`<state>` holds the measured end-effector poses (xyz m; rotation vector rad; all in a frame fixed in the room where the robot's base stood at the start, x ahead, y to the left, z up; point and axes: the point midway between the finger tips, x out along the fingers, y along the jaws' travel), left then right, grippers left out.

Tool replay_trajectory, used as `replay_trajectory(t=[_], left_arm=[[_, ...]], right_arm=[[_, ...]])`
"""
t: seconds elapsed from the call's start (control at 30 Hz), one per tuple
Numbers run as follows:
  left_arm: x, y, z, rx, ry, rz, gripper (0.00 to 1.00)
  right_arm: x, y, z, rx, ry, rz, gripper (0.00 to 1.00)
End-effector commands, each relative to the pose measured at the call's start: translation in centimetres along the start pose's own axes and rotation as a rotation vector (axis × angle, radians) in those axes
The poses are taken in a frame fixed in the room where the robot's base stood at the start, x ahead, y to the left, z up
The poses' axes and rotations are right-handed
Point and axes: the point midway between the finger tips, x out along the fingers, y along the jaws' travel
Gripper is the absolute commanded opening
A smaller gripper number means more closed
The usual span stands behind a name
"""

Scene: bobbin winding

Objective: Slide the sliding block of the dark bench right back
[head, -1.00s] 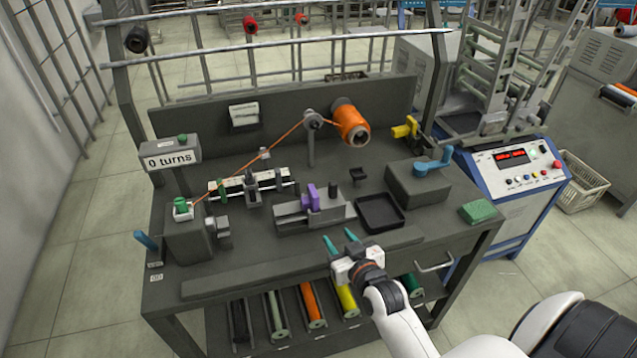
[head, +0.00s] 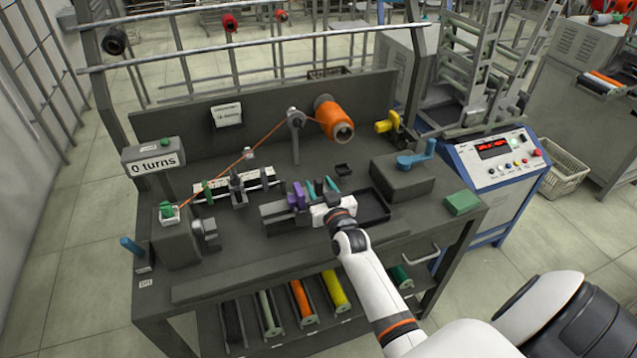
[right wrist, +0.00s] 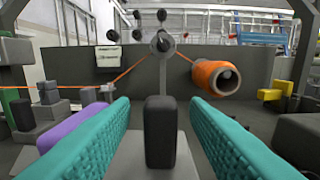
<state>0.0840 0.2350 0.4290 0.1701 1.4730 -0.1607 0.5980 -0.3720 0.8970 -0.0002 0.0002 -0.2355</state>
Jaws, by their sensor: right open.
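The dark bench (head: 225,278) carries a low grey slide unit (head: 273,212) near its front middle, with a purple upright piece (head: 297,196) on it. In the right wrist view a dark upright block (right wrist: 160,135) stands between the teal fingers of my right gripper (head: 321,188). The fingers are open, one on each side of the block, with a gap showing on both sides. The purple piece (right wrist: 72,130) lies just outside the left finger. In the head view the fingers largely hide the block. My left gripper is not in view.
An empty black tray (head: 373,208) is right beside my right gripper. An orange spool (head: 335,118) feeds a strand over a pulley (head: 295,118) to the left side. A dark box with a blue crank (head: 415,158) stands right. The bench's front strip is clear.

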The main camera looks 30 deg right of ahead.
Motion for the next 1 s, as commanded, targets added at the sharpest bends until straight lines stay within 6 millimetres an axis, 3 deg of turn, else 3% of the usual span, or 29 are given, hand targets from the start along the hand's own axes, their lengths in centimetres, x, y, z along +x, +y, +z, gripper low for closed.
replay_trajectory(t=[0.17,0.47,0.7,1.0], left_arm=[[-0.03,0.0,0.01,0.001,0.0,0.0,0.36],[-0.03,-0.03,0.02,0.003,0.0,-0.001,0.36],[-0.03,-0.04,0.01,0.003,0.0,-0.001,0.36],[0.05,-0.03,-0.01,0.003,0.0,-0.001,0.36]], right_arm=[[1.35,0.0,0.03,-0.001,0.0,0.0,0.42],[1.49,-0.02,-0.01,-0.001,0.001,0.0,0.42],[1.47,-0.02,0.0,0.0,0.001,0.0,0.03],[1.48,-0.73,-0.04,-0.002,0.0,-0.001,0.0]])
